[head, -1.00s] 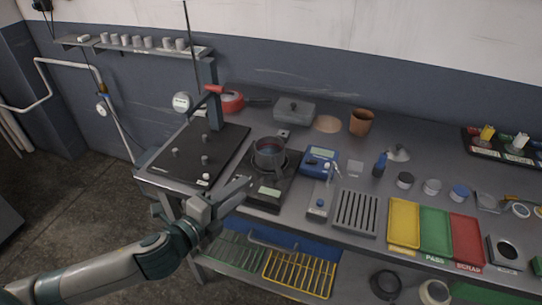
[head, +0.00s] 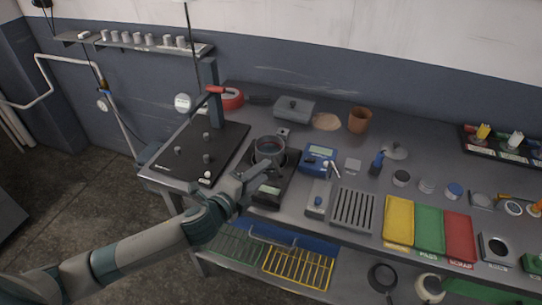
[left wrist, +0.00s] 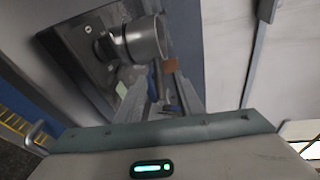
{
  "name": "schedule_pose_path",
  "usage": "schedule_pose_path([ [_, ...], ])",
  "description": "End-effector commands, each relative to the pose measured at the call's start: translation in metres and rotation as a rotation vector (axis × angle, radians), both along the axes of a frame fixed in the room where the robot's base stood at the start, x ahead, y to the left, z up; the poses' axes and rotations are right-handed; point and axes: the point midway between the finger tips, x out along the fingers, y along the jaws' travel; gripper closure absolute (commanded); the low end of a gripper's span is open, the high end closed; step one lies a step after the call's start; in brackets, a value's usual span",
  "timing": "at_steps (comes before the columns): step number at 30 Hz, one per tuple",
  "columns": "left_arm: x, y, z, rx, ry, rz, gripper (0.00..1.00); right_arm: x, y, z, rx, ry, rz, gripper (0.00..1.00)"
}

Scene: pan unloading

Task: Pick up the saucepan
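In the left wrist view the saucepan (left wrist: 143,40) is just beyond the fingertips. The left gripper (left wrist: 160,82) has its fingers apart there, with a thin grey piece between them that may be the handle. I cannot tell whether the fingers touch the pan. My right gripper is not in view.
A black plate with a post (head: 190,157) is to the left. A blue meter (head: 319,157) and a slotted grey tray (head: 353,209) are to the right. A grey lidded box (head: 294,109) and a brown cup (head: 359,120) stand behind. A yellow rack (head: 298,268) lies below.

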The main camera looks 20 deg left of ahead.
Motion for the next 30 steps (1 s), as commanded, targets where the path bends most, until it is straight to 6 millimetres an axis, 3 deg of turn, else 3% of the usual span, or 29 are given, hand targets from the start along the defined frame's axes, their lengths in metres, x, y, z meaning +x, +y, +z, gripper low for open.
schedule_pose_path([
  [7, 0.010, -0.003, -0.001, -0.001, 0.001, 0.002, 0.66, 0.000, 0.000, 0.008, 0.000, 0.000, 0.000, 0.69],
  [18, 0.044, -0.014, -0.013, 0.000, 0.001, 0.001, 0.66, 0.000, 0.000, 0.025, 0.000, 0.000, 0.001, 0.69],
  [30, 0.047, -0.015, -0.015, 0.000, 0.001, 0.000, 0.66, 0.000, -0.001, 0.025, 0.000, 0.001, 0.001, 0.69],
])
